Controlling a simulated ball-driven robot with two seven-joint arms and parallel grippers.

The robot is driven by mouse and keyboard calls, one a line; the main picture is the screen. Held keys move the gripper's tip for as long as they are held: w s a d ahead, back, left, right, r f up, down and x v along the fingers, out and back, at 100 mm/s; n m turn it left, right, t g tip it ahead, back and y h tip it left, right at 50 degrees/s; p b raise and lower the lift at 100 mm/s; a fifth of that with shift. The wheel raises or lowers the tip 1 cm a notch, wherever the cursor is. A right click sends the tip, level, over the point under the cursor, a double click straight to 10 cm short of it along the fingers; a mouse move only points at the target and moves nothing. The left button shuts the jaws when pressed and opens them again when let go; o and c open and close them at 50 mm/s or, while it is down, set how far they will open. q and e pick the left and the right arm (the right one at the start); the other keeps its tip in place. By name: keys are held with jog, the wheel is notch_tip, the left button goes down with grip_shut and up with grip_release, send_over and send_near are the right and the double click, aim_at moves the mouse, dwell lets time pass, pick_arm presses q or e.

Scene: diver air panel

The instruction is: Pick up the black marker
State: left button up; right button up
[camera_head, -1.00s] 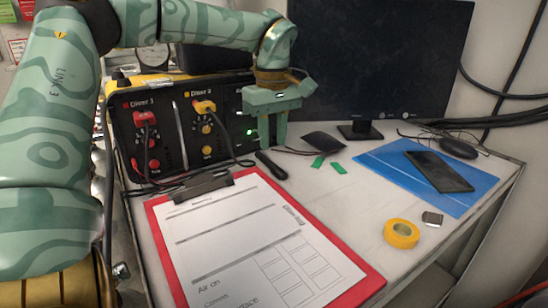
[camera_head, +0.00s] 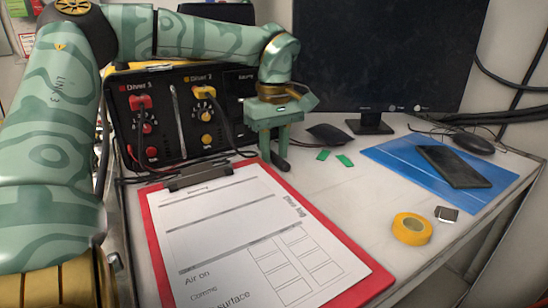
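The black marker (camera_head: 281,164) lies on the white desk just right of the clipboard's top edge, and only its near dark end shows clearly. My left gripper (camera_head: 273,150) points down right over it, its green fingers apart with one on each side of the marker's line. The fingers hide most of the marker, and I cannot tell whether they touch it. My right gripper is not in view.
A red clipboard (camera_head: 153,238) with a form lies in front. The black diver panel (camera_head: 165,120) stands behind it. A monitor (camera_head: 385,55), yellow tape roll (camera_head: 411,229), blue folder (camera_head: 400,160) with a dark phone (camera_head: 453,166), and two green pieces (camera_head: 344,160) are to the right.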

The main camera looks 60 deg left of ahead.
aim_at(275, 154)
pick_arm(q)
jog(key=shift+f, duration=0.1)
jog(key=shift+c, duration=0.4)
grip_shut()
